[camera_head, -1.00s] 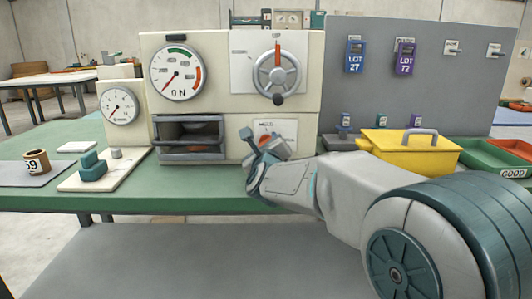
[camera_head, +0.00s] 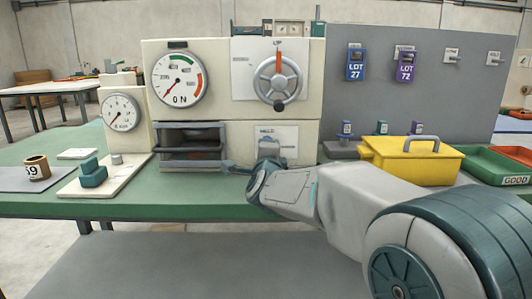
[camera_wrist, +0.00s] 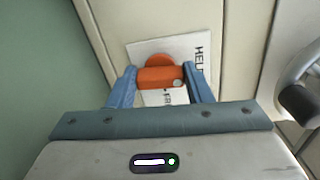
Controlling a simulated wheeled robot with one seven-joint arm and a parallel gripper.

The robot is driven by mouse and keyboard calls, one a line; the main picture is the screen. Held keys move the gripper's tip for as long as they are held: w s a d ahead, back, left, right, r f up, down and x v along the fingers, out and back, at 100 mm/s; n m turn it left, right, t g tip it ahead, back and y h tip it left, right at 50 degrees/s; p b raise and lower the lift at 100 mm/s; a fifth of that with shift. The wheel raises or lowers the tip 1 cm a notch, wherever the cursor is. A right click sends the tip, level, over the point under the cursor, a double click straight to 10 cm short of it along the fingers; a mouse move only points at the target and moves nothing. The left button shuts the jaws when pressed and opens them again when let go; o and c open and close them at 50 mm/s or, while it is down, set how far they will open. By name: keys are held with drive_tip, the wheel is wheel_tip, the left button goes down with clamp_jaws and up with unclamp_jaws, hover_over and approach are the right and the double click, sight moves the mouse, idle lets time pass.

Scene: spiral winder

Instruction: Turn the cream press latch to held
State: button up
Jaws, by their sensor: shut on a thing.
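The cream press (camera_head: 225,140) stands on the green bench. Its latch (camera_wrist: 158,77) is an orange bar on an orange disc, seen in the wrist view on a white label plate (camera_wrist: 190,50). The plate reads HELD, with a second word partly hidden by the gripper; which word the latch points to is unclear. My gripper (camera_wrist: 160,82) is shut on the latch bar, a blue finger on each side. In the head view my gripper (camera_head: 267,152) is in front of the label plate (camera_head: 288,135) and hides the orange latch.
Above the latch is a grey handwheel (camera_head: 278,78). Left of it is an open slot (camera_head: 190,145) with a dark frame. A yellow lidded box (camera_head: 410,160) stands right of my arm, with a green tray (camera_head: 495,165) beyond it. Dial gauges (camera_head: 178,78) sit at left.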

drive_tip(key=shift+n, duration=0.7)
drive_tip(key=o, duration=1)
drive_tip(key=s+p, duration=0.2)
drive_tip(key=s, duration=1.2)
